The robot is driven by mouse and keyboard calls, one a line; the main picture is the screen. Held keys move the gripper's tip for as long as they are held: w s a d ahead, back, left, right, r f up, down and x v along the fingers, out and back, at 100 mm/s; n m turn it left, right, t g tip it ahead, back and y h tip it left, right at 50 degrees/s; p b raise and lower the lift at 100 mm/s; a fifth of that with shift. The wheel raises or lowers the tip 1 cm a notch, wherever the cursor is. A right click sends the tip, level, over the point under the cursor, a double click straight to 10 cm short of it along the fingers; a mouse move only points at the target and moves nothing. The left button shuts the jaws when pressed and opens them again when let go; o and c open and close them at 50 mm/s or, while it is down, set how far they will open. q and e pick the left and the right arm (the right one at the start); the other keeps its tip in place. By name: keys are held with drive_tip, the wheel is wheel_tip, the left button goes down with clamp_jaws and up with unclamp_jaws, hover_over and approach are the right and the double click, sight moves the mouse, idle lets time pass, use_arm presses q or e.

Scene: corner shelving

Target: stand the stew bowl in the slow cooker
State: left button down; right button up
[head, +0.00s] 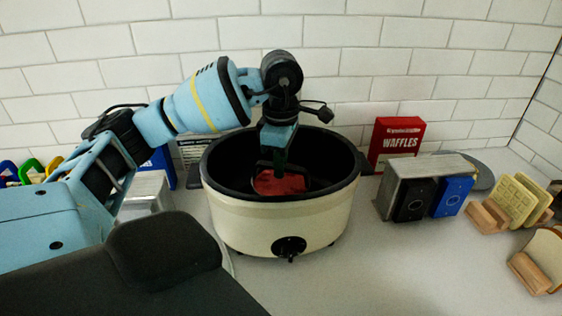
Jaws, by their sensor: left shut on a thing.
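The slow cooker (278,226) is a cream oval pot with a black rim, a dark inside and a black front knob. It stands on the counter against the tiled wall. The stew bowl (283,184) shows as a red filling with a dark edge, inside the cooker's opening. My left gripper (280,168) points down into the cooker and is shut on the bowl. The cooker's front wall hides the bowl's lower part, so I cannot tell whether it touches the cooker's floor. My right gripper is not in view.
A red waffles box (396,142) stands behind right of the cooker. A metal toaster (395,187) with black and blue parts is to the right. Bread and waffle slices in wooden holders (488,214) stand at far right. The counter in front right is clear.

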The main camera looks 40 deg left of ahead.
use_arm(q)
drive_tip(key=c, duration=1.4)
unclamp_jaws()
drive_tip(key=shift+f, duration=0.1)
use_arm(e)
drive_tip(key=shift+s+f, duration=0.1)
use_arm(q)
drive_tip(key=shift+o, duration=0.2)
